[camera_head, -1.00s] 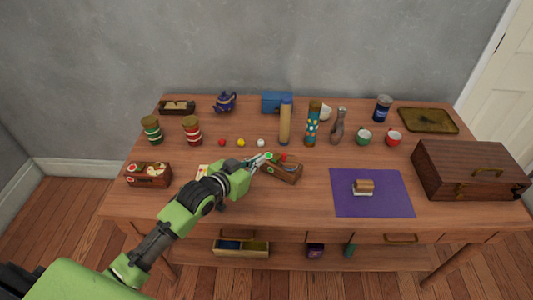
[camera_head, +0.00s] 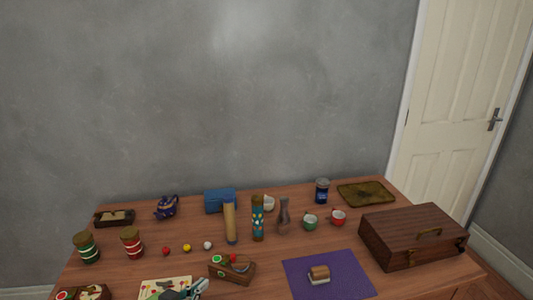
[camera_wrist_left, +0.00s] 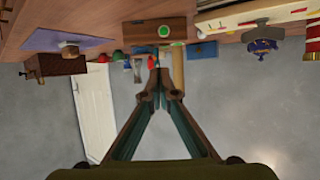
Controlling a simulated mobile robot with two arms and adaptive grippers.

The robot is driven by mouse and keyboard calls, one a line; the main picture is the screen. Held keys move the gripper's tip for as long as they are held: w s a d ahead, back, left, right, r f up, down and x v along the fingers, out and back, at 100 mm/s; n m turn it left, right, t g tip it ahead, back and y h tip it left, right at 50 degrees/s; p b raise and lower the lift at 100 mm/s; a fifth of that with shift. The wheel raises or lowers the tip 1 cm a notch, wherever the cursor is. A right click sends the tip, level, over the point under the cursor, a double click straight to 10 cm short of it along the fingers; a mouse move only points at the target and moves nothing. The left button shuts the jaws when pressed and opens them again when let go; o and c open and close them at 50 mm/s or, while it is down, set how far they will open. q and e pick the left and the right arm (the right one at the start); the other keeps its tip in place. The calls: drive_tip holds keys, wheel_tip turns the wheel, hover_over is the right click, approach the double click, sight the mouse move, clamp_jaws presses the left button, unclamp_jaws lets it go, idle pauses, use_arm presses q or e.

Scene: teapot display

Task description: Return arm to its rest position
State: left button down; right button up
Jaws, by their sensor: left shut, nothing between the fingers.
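My left gripper (camera_head: 198,287) is at the bottom edge of the head view, just in front of and left of a small wooden box (camera_head: 231,276) with green and red round pieces. In the left wrist view the gripper (camera_wrist_left: 159,77) has its fingers together at the tips with nothing between them. The wooden box also shows in the wrist view (camera_wrist_left: 142,34), beyond the fingertips. Most of my left arm is cut off below the head view. My right gripper is in neither view.
A cream patterned board (camera_head: 165,284) lies beside the left gripper. Behind are striped jars (camera_head: 131,243), small balls, a tall tan cylinder (camera_head: 230,222) and a blue teapot (camera_head: 166,207). To the right are a purple mat (camera_head: 345,285) and a large brown case (camera_head: 412,238).

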use_arm(q)
drive_tip(key=s+d+f+n+g+y, duration=0.15)
drive_tip(key=s+f+g, duration=0.3)
drive_tip(key=s, duration=0.95)
drive_tip(key=s+f+m+g+y, duration=0.1)
drive_tip(key=s+f+g+y, duration=0.3)
drive_tip(key=s, duration=1)
wheel_tip(320, 180, down, 27)
drive_tip(key=s+g+h, duration=0.2)
drive_tip(key=s+h, duration=0.1)
drive_tip(key=s+a+f+g, duration=0.1)
drive_tip(key=s+a+f, duration=0.2)
drive_tip(key=s+f, duration=1.2)
drive_tip(key=shift+s+y, duration=0.35)
drive_tip(key=shift+s, duration=0.15)
